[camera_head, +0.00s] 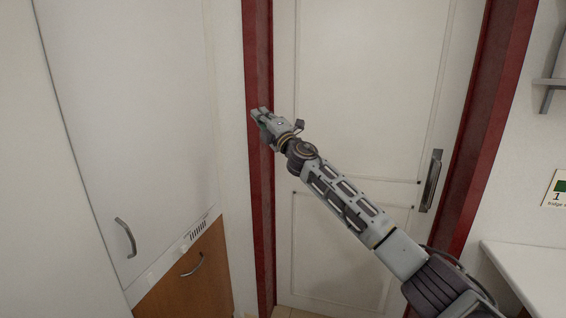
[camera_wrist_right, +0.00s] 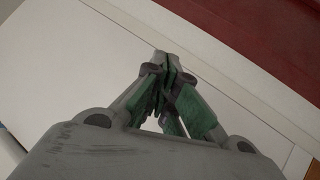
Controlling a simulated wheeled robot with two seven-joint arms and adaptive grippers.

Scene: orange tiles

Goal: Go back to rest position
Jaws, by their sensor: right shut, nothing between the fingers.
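My right arm reaches in from the lower right of the head view, stretched up and to the left. My right gripper (camera_head: 258,114) is at its end, in front of the left side of the red door frame. In the right wrist view the right gripper (camera_wrist_right: 166,62) has its green-padded fingers together at the tips, with nothing between them. Pale panels and a dark red strip fill the background there. My left gripper is not in view.
A white door (camera_head: 360,90) with a dark handle (camera_head: 431,181) stands behind my arm in a red frame (camera_head: 259,200). A white cabinet (camera_head: 130,110) with a wooden lower front (camera_head: 195,285) is at left. A white counter (camera_head: 525,262) and a wall shelf (camera_head: 550,82) are at right.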

